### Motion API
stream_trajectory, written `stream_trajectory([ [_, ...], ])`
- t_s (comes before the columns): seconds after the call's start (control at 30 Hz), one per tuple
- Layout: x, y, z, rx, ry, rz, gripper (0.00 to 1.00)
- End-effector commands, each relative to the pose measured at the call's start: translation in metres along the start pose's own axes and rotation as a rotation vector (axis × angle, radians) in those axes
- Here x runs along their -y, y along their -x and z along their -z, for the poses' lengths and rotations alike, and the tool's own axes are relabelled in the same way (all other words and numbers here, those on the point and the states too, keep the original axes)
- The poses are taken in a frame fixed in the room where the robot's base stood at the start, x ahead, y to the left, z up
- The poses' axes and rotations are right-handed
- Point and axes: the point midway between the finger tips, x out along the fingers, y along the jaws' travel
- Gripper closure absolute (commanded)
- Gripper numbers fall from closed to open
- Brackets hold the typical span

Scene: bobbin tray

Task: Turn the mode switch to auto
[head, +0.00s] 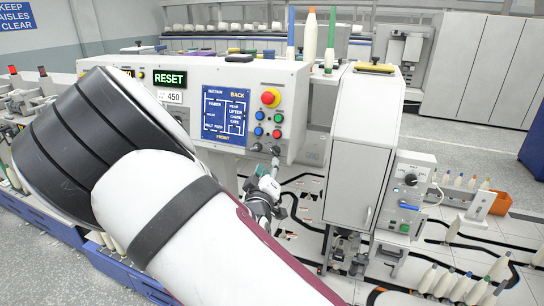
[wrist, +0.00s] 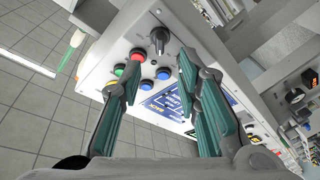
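The white control panel (head: 243,75) stands across the middle of the head view. A black rotary knob (head: 276,150) sits low at its right end, below the push buttons; it looks like the mode switch, but its lettering is too small to read. In the wrist view the black knob (wrist: 158,40) shows beyond the fingertips, roughly between them, apart from both. My gripper (wrist: 160,66) is open and empty, with its green-padded fingers spread. In the head view my gripper (head: 267,180) is below the panel's lower right end.
A red emergency stop (head: 270,97) and several coloured push buttons (wrist: 148,83) sit close to the knob. A second dark knob (head: 257,147) is just left of it. A white cabinet (head: 365,150) stands to the right. My arm covers much of the panel's left side.

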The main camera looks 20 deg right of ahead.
Motion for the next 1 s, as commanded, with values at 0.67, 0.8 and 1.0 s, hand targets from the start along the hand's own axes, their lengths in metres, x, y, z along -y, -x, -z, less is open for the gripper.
stream_trajectory([
  [0.67,0.0,-0.082,0.0,0.001,-0.001,0.001,0.69],
  [0.8,0.0,-0.082,0.0,0.001,-0.001,0.001,0.69],
  [1.0,0.0,-0.082,0.0,0.001,-0.001,0.001,0.99],
])
